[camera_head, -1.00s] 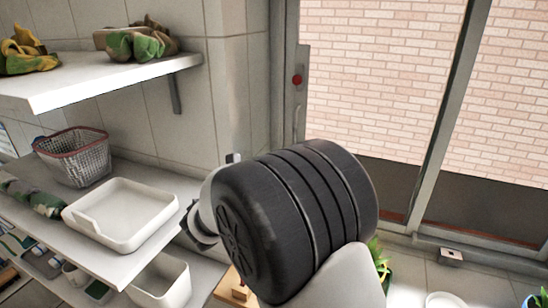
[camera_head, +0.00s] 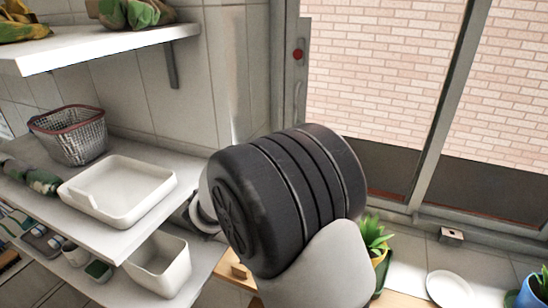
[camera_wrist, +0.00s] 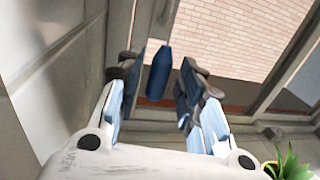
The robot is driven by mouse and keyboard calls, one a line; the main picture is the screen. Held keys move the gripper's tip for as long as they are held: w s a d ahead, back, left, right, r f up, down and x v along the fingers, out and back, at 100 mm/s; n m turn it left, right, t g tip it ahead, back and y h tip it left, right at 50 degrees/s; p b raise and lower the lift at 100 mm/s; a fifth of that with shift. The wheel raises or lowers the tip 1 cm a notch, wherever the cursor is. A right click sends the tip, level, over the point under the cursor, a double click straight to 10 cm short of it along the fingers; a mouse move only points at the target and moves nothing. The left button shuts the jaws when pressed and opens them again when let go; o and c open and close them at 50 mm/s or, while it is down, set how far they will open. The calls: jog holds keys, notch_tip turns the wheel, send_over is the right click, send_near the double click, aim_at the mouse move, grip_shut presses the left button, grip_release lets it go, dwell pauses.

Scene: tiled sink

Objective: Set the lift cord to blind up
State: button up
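The lift cord's blue pull (camera_wrist: 159,73) hangs between the two fingers of my gripper (camera_wrist: 164,84) in the wrist view. A thin strand of cord shows just above it. The fingers are apart, with a clear gap on the right side of the pull; the left finger is closer to it. I cannot tell whether that finger touches it. In the head view my own arm hides the fingers and the pull. The blind itself does not show in either view.
A window with a grey frame (camera_head: 439,120) faces a brick wall. Shelves at left hold a wire basket (camera_head: 70,138) and a white tray (camera_head: 120,190). A potted plant (camera_head: 375,238), a white plate (camera_head: 449,289) and a blue pot (camera_head: 530,294) stand at lower right.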

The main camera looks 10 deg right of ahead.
jog(key=shift+a, duration=0.1)
jog(key=v, duration=1.2)
